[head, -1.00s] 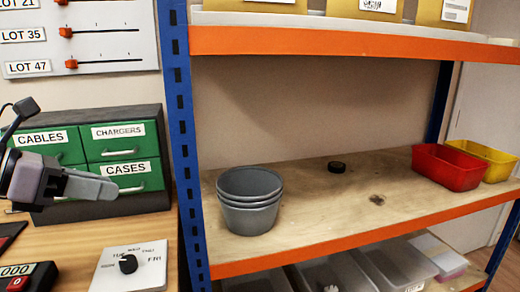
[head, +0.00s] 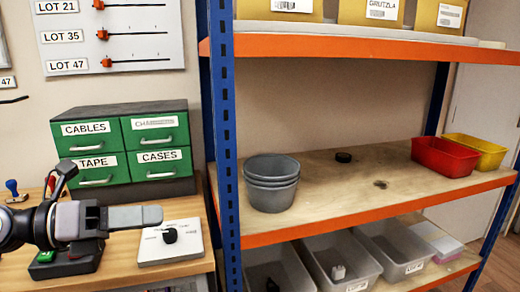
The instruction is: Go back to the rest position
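My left gripper (head: 135,216) reaches in from the left over the wooden desk (head: 190,269). It shows side-on, so I cannot tell whether its fingers are apart; I see nothing held in it. It is in front of the dial board (head: 185,247) with its black knob and hides part of it. My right gripper is not in view.
A green drawer cabinet (head: 156,133) stands at the desk's back. The blue-and-orange shelf (head: 330,221) holds stacked grey buckets (head: 272,196), a black puck (head: 343,157), a red bin (head: 443,158) and a yellow bin (head: 490,152). Clear bins (head: 340,262) stand below.

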